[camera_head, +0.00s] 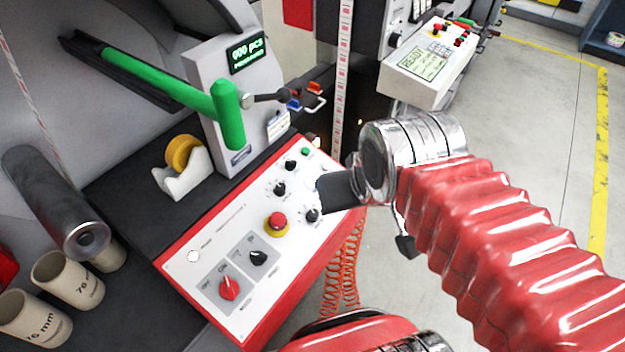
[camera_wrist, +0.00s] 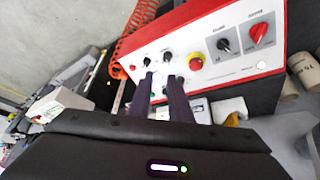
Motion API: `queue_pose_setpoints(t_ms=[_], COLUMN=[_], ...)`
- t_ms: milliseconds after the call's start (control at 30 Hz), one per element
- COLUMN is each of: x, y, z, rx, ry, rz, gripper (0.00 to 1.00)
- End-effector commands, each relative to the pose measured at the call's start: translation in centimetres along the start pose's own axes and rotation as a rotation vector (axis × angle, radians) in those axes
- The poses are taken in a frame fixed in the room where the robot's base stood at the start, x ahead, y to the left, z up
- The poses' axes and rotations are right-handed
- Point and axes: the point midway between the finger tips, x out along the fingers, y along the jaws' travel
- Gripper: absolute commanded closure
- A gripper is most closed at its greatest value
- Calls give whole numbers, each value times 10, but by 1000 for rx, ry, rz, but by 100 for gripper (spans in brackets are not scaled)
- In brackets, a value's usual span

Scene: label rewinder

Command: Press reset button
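The white, red-edged control panel (camera_head: 215,235) carries several buttons and knobs. A red mushroom button (camera_head: 277,221) on a yellow collar sits near its middle; it also shows in the wrist view (camera_wrist: 196,63). A small green button (camera_head: 306,152) is near the panel's far end. Black knobs (camera_head: 279,188) lie around that end. The labels are too small to read, so I cannot tell which control is marked reset. My gripper (camera_head: 322,192) is over the panel's right edge and hides part of it. In the wrist view my gripper (camera_wrist: 161,76) has two separated dark fingers with nothing between them.
A red selector (camera_head: 229,288) and a black selector (camera_head: 258,258) are on the near panel. A green arm (camera_head: 165,84) extends above the machine. A yellow tape roll (camera_head: 183,152) sits behind the panel. A red coiled hose (camera_head: 342,275) hangs below. Floor at right is open.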

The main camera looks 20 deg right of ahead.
Motion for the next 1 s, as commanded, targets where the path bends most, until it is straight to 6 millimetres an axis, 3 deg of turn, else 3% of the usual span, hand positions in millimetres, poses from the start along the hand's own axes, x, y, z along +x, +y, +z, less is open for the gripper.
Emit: queue_pose_setpoints(t_ms=[233, 1000], x=[0, 0], y=[0, 0], z=[0, 0], rx=[0, 0], ry=[0, 0], rz=[0, 0], gripper=[100, 100])
